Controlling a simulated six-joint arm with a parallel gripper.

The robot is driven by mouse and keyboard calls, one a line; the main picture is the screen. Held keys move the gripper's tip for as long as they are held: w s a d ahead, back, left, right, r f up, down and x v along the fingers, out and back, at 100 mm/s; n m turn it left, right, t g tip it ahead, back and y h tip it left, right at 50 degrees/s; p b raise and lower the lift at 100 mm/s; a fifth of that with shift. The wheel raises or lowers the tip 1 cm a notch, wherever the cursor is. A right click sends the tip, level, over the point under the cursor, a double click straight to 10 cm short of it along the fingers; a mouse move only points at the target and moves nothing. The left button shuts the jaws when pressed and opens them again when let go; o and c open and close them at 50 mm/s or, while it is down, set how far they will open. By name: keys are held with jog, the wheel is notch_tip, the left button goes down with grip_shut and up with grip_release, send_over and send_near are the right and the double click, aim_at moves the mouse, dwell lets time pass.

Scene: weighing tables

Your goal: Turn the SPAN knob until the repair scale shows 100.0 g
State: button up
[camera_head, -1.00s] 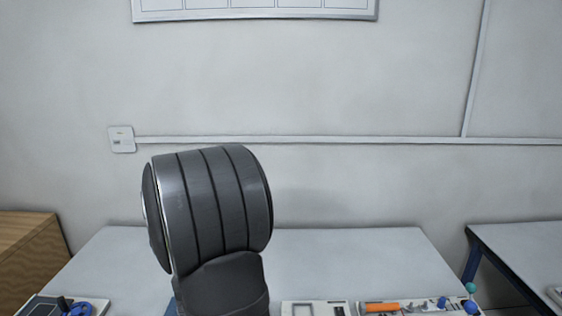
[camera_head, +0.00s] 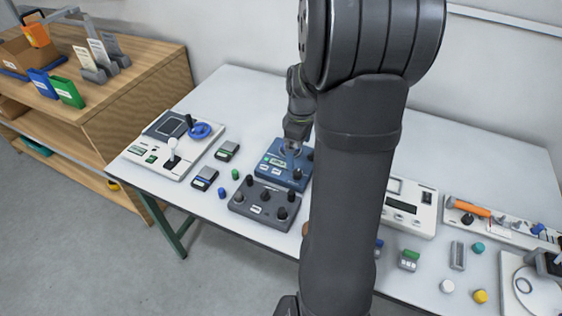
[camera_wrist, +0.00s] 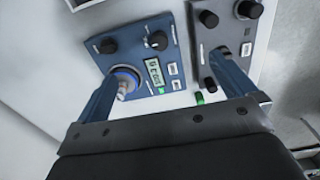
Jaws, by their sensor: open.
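A blue instrument box (camera_head: 272,168) stands on the table; it looks like the repair scale. In the wrist view the blue box (camera_wrist: 140,22) shows a lit display (camera_wrist: 154,72), too small to read surely. Two dark knobs, one at left (camera_wrist: 108,45) and one near the display (camera_wrist: 158,40), stand on it, plus a round pan with a blue ring (camera_wrist: 124,73) partly behind my left finger. I cannot read which knob is SPAN. My gripper (camera_wrist: 164,66) is open above the box, its fingers spread wide and holding nothing. In the head view my gripper (camera_head: 291,148) is small and partly hidden.
A dark grey box with several knobs (camera_head: 262,203) stands close in front of the blue box. A white panel with a joystick (camera_head: 172,150) is to the left. Small modules (camera_head: 228,151) lie between. A white instrument (camera_head: 410,205) and loose parts are right of my arm.

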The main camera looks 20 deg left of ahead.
jog(key=c, duration=0.6)
jog(key=shift+w+d+r+m, duration=0.15)
jog(key=shift+d+m, duration=0.05)
jog(key=shift+m, duration=0.6)
jog(key=c, duration=0.4)
jog(key=shift+d+r+m, duration=0.15)
jog(key=shift+d+m, duration=0.05)
jog(key=shift+m, duration=0.7)
jog(key=shift+c, duration=0.6)
jog(key=w+d+r+m+g+y, duration=0.2)
jog(key=d+r+m+y, duration=0.15)
jog(key=m, duration=2.45)
send_near(298, 172)
jog(key=shift+y, duration=0.25)
jog(key=x, duration=0.8)
jog(key=shift+s+f, duration=0.1)
jog(key=shift+f, duration=0.3)
jog(key=shift+c, duration=0.2)
